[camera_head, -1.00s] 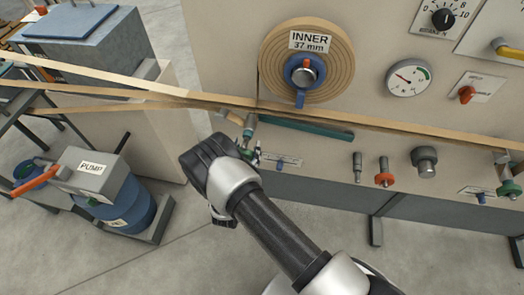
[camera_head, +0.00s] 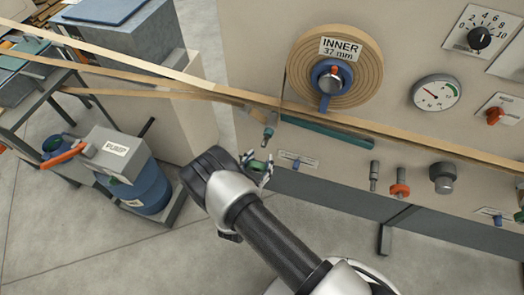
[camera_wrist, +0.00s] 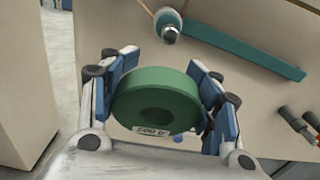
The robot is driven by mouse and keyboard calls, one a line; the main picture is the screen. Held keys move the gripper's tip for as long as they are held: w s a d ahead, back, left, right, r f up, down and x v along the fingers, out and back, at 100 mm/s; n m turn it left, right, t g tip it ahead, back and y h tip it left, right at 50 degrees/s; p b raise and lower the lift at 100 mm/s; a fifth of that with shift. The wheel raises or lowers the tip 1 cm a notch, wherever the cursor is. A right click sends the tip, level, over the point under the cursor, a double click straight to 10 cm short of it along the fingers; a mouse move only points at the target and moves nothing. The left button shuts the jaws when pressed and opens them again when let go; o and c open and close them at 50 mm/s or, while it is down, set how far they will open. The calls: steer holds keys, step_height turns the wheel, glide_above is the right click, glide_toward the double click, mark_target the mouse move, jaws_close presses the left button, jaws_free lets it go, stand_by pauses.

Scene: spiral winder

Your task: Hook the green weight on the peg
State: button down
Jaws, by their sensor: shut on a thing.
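My gripper (camera_wrist: 160,100) is shut on the green weight (camera_wrist: 155,90), a thick disc with a dark central hole and a "200 g" label, between its blue finger pads. In the head view the weight (camera_head: 260,167) shows small between the fingers of my gripper (camera_head: 256,170), in front of the panel. A teal cylinder with a metal tip (camera_wrist: 170,28) is just beyond the weight in the wrist view; it also shows in the head view (camera_head: 268,134), above my gripper. Which peg the task means is unclear.
Tan strips cross above my gripper. A blue pump (camera_head: 145,185) stands left.

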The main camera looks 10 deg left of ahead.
mark_target(257, 167)
steer(key=s, duration=0.3)
steer(key=shift+a+r+p, duration=0.15)
steer(key=shift+p, duration=0.25)
steer(key=shift+s+a+r, duration=0.1)
steer(key=shift+s+r, duration=0.1)
steer(key=shift+s, duration=0.4)
steer(key=shift+s+r, duration=0.15)
steer(key=shift+s, duration=0.45)
